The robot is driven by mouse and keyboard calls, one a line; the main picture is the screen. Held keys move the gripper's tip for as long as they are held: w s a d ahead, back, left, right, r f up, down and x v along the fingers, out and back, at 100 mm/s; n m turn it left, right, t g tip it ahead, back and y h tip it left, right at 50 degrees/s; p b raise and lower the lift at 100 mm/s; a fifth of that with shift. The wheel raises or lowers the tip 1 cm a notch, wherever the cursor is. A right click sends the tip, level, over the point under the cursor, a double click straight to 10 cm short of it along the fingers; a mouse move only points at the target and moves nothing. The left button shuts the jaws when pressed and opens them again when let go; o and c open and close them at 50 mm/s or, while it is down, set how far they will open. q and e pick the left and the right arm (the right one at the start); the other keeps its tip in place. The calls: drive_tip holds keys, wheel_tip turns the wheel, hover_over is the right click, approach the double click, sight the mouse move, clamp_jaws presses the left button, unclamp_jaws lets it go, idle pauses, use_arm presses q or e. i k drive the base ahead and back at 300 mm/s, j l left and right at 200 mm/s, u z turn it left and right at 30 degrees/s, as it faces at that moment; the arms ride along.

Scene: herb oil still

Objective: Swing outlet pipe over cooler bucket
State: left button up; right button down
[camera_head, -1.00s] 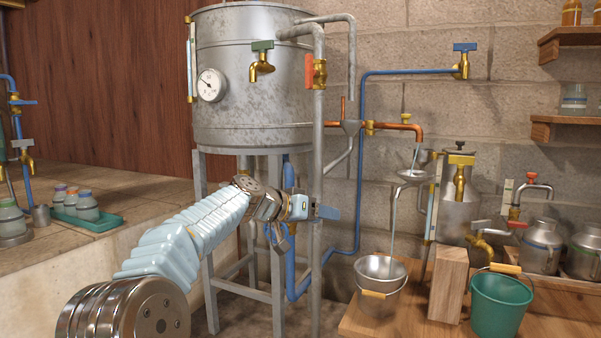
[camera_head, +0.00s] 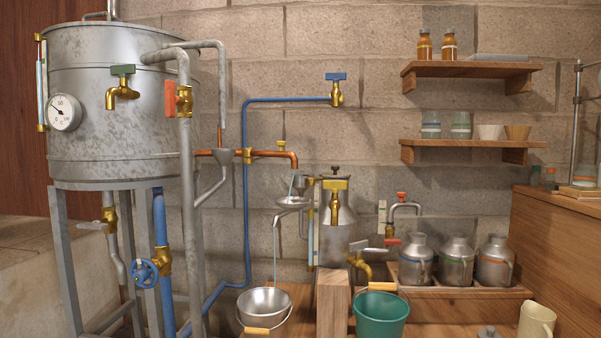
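A copper pipe (camera_head: 270,153) runs right from the metal tank and bends down at its end. A thin stream falls from it into a small metal funnel dish (camera_head: 293,202). From the dish a stream drops into a metal bucket (camera_head: 265,304) with a yellow handle grip. A green bucket (camera_head: 381,316) stands to the right, under a brass spout (camera_head: 361,265). A grey curved pipe with a red handle (camera_head: 406,206) stands behind several metal cans. I cannot tell which pipe is the outlet pipe or which bucket is the cooler bucket. Neither gripper is in view.
The large tank (camera_head: 130,120) on its metal legs fills the left. A wooden block (camera_head: 333,304) stands between the buckets. Metal cans (camera_head: 455,262) sit in a wooden tray at right. A cream mug (camera_head: 537,320) is at front right. Shelves (camera_head: 470,145) hang above.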

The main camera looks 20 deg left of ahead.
sight(247, 152)
drive_tip(key=i+l+u, duration=0.15)
drive_tip(key=u, duration=0.25)
drive_tip(key=i+l+u, duration=0.15)
drive_tip(key=u, duration=0.2)
drive_tip(key=i+l+u, duration=0.1)
drive_tip(key=l+u, duration=0.3)
